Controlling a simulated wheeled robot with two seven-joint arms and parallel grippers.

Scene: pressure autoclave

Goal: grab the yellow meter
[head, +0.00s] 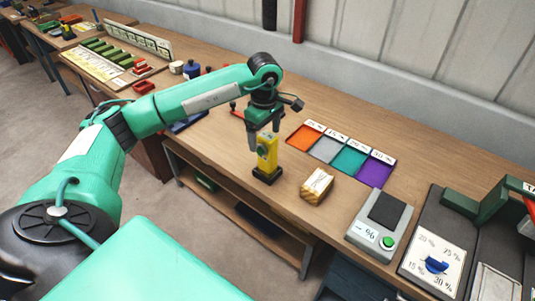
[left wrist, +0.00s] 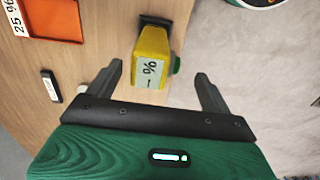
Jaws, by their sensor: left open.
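The yellow meter (head: 267,150) stands upright in a black base (head: 267,175) near the front edge of the wooden bench. A green knob shows on its side. My left gripper (head: 264,143) is open above and around the meter's upper part in the head view. In the left wrist view, the meter (left wrist: 152,60) with its "%" label lies ahead and between the open fingers of the left gripper (left wrist: 160,78); no finger visibly touches it. The right gripper is not in view.
Orange, grey, teal and purple squares (head: 378,169) lie behind the meter. A small wooden block (head: 317,186) is to its right, then a grey scale-like device (head: 380,225) and a panel with a blue knob (head: 436,265). A lower shelf is beneath the bench.

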